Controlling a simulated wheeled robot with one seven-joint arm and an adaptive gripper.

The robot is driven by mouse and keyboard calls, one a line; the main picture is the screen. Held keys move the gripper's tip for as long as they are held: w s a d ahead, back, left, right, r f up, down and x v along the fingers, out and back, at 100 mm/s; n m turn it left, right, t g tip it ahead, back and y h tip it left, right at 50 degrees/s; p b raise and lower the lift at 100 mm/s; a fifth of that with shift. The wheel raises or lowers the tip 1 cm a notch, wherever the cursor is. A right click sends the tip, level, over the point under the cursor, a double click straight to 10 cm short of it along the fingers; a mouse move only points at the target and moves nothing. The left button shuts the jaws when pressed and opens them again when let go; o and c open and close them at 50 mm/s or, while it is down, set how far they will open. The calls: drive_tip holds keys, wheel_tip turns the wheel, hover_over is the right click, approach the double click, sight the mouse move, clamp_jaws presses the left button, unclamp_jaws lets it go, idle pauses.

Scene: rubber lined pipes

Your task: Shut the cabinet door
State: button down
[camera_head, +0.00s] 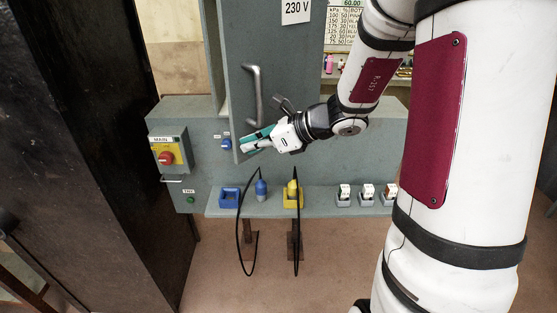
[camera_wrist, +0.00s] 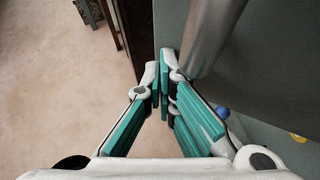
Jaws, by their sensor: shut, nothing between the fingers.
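The cabinet door (camera_head: 285,65) is a tall grey-green panel with a white "230 V" label and a bent metal handle (camera_head: 254,95). It stands open, with part of the cabinet inside showing to its right. My gripper (camera_head: 248,143) is near the door's lower corner, below the handle. Its teal-padded fingers are together and hold nothing. In the wrist view the fingertips (camera_wrist: 164,72) are close beside the handle (camera_wrist: 210,35) and the door face (camera_wrist: 270,60). I cannot tell whether they touch the door.
A red main switch (camera_head: 167,158) is on the grey cabinet's left. Below is a ledge (camera_head: 322,208) with blue and yellow sockets (camera_head: 229,198), hanging black cables (camera_head: 241,240) and several small white-topped blocks (camera_head: 367,192). A dark upright panel (camera_head: 90,120) stands at left. The floor in front (camera_head: 320,265) is mostly clear.

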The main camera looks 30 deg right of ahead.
drive_tip(key=w+m+t+h+b, duration=0.2)
drive_tip(key=w+m+h+b, duration=0.4)
drive_tip(key=w, duration=1.8)
drive_tip(key=shift+w+a+t+b, duration=0.15)
drive_tip(key=shift+w+t+b, duration=0.2)
drive_tip(key=shift+b, duration=0.65)
